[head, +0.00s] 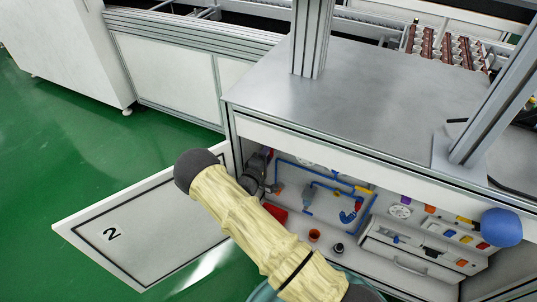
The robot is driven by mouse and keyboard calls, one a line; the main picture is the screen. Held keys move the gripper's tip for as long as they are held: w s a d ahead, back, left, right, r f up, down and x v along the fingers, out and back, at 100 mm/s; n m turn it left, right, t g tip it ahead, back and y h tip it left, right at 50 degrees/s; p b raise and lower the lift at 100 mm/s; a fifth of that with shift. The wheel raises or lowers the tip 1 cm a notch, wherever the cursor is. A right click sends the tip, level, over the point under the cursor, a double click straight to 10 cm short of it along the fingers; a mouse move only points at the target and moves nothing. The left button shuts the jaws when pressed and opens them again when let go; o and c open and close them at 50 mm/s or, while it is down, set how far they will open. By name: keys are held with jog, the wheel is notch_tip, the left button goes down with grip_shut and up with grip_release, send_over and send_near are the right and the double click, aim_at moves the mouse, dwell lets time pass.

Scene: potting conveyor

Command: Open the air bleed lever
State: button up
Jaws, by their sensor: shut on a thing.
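The open cabinet bay under the metal bench holds blue piping (290,163) on its back wall. A small yellow handle (364,190) sits at the right of the piping. Below it is a blue curved fitting with a red part (350,214), and to its left a blue-grey cylinder (308,198). I cannot tell which part is the air bleed lever. My cream-sleeved arm crosses in front of the bay and hides its lower left. My gripper does not show; I cannot see what it touches.
A hinged panel marked 2 (165,225) stands open at the left. A dark grey unit (252,172) is at the bay's left side. Green floor at left is clear.

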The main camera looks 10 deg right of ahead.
jog(key=o, duration=1)
jog(key=shift+a, duration=0.1)
jog(key=p+v, duration=0.2)
jog(key=v, duration=1.5)
jog(key=shift+s, duration=0.15)
